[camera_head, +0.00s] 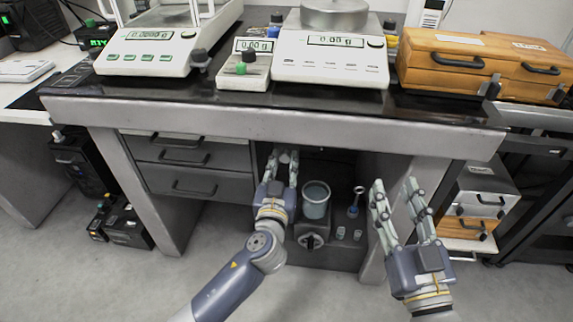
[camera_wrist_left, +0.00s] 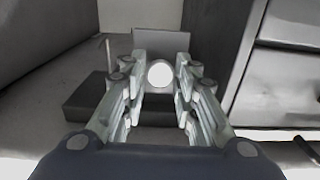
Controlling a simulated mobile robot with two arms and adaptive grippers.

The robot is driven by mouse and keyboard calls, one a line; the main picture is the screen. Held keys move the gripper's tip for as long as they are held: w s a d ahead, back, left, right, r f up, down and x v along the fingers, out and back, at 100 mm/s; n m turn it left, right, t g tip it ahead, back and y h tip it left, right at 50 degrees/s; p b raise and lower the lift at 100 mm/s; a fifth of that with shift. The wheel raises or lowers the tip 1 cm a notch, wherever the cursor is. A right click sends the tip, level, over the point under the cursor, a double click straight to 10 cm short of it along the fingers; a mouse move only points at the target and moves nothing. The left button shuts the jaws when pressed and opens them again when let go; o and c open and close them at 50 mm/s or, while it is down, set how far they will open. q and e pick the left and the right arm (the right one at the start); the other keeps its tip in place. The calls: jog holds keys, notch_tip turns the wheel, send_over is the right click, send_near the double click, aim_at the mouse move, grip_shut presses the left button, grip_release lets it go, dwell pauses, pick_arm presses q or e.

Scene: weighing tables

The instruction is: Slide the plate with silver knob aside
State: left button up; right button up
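A grey plate (camera_wrist_left: 163,40) stands upright ahead of my left gripper in the left wrist view. A round silver knob (camera_wrist_left: 160,73) shows bright in front of it, between the fingers. In the head view the knob (camera_head: 285,157) is a small light spot under the table. My left gripper (camera_head: 283,156) is open there, its fingertips on either side of the knob; touch cannot be made out. The left gripper also fills the lower wrist view (camera_wrist_left: 160,85). My right gripper (camera_head: 395,184) is open and empty, in front of the table's right leg. Most of the plate is hidden in the head view.
A grey container (camera_head: 315,200), a dark box with a dial (camera_head: 311,241) and small vials (camera_head: 341,233) stand beside my left gripper under the table. Drawers (camera_head: 190,160) close off the left. The heavy table edge (camera_head: 280,118) hangs above, with balances (camera_head: 332,62) on top.

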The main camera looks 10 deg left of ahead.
pick_arm(q)
jog(key=shift+o, duration=0.6)
jog(key=shift+s, duration=0.1)
jog(key=shift+s, duration=0.35)
jog(key=s, duration=1.1)
